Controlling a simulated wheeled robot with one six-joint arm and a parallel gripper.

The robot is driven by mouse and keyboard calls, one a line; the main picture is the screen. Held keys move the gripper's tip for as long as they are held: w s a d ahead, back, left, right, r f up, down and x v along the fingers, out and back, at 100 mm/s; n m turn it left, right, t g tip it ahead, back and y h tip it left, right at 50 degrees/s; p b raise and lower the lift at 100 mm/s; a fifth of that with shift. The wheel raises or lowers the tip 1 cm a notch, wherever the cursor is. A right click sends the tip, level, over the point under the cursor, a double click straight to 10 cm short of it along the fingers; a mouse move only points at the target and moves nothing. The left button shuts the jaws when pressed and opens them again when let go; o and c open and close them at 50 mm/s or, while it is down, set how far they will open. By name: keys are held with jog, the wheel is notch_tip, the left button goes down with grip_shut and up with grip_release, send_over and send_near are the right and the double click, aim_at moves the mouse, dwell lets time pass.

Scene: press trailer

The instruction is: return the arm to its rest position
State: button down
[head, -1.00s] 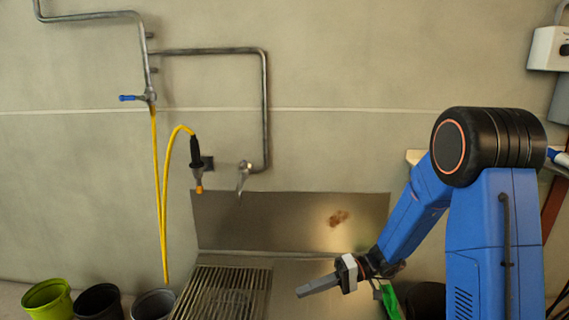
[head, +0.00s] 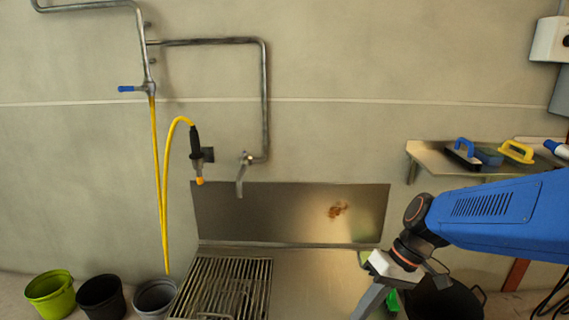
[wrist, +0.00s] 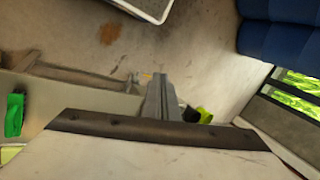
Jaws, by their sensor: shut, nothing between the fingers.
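My gripper (head: 368,304) is at the lower right of centre in the head view, pointing down and left, at the front right of the metal basin. Its fingers run down to the bottom edge of the picture. It also shows in the wrist view (wrist: 160,97), where the grey fingers lie together with nothing between them. My blue arm reaches in from the right edge of the head view, with the black and orange wrist joint above the gripper.
A steel basin top (head: 310,275) with a grate (head: 225,288) lies below a stained splash panel (head: 290,213). A shelf (head: 435,160) with brushes is above my arm. A black bucket (head: 445,303) is beside the gripper. Several pots stand left, near a yellow hose (head: 160,190).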

jog(key=s+d+r+m+t+h, duration=0.1)
jog(key=s+d+r+t+h, duration=0.1)
jog(key=d, duration=0.4)
jog(key=s+d+r+m+t+h, duration=0.2)
jog(key=s+d+r+t+h, duration=0.1)
jog(key=s+d+t, duration=0.1)
jog(key=shift+s+d+r+m+h, duration=0.3)
jog(key=shift+d+h, duration=0.1)
jog(key=shift+d, duration=0.5)
